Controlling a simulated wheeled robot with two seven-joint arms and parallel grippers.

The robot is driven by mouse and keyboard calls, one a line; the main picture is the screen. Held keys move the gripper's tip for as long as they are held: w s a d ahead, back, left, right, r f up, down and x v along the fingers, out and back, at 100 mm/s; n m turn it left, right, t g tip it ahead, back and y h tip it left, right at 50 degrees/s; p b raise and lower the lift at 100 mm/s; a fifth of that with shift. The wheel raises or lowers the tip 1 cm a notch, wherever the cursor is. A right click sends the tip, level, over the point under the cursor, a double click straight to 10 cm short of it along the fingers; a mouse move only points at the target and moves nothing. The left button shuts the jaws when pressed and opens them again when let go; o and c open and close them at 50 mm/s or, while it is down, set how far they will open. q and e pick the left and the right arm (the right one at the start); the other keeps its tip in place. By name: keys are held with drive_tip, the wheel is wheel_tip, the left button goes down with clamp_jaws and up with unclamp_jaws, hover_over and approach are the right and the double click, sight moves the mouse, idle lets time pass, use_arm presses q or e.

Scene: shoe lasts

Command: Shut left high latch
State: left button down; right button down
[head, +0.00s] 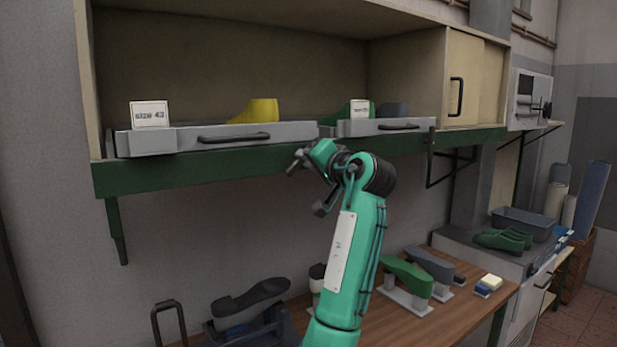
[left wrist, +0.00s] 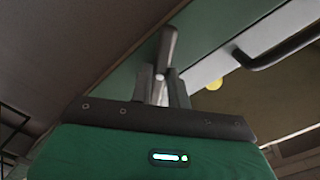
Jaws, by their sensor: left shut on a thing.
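My left gripper (head: 303,163) is raised to the green front edge of the high shelf (head: 200,168), below the gap between two grey trays. In the left wrist view its fingers (left wrist: 162,88) are shut on a dark latch lever (left wrist: 168,46) that lies against the green edge. The lever's tip also shows in the head view (head: 296,166). The left tray (head: 160,142) holds a yellow last (head: 255,110); the right tray (head: 358,129) holds green and grey lasts. The latch's pivot is hard to make out. My right gripper is out of view.
The trays have dark bar handles (head: 234,139) jutting out just above the shelf edge. A black bracket (head: 430,165) hangs to the right. Below is a wooden bench (head: 450,315) with shoe lasts on stands. The space left of my arm, under the shelf, is free.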

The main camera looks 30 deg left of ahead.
use_arm(q)
drive_tip(key=shift+f+n+b, duration=0.15)
drive_tip(key=shift+n+b, duration=3.5)
drive_tip(key=shift+n, duration=1.35)
drive_tip(key=c, duration=1.3)
unclamp_jaws()
drive_tip(key=shift+c, duration=0.2)
drive_tip(key=shift+d, duration=0.1)
